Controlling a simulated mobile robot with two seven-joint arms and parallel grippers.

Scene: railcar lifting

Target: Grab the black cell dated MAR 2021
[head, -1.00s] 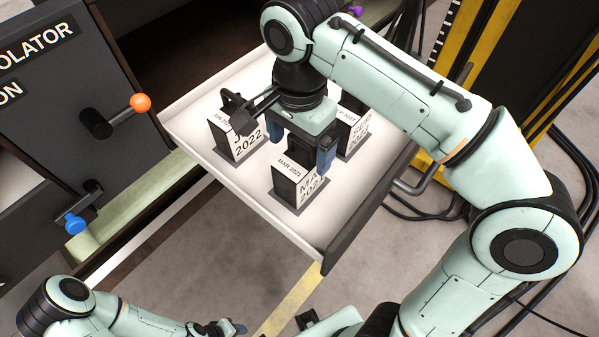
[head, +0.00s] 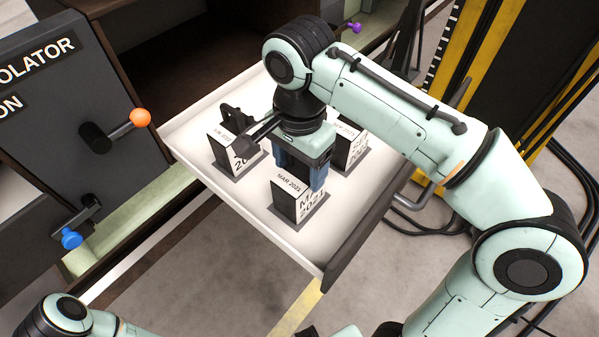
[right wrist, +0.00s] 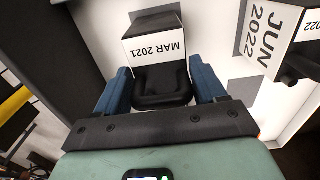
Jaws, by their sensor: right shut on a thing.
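The black cell dated MAR 2021 (head: 300,204) stands upright at the near end of the white drawer, its white label showing. My right gripper (head: 300,170) is over it from above, its blue fingers shut on the cell's black handle. In the right wrist view the cell's label (right wrist: 155,48) reads MAR 2021, and the handle (right wrist: 163,88) lies between the blue fingers. I cannot tell any gap under the cell. My left arm (head: 68,312) shows only in part at the lower left; its gripper is out of the picture.
The open drawer (head: 285,232) also holds a JUN 2022 cell (head: 224,150) to the left and another dated cell (head: 350,150) behind my right gripper. A panel lever with an orange knob (head: 140,118) and a blue knob (head: 71,238) are at left.

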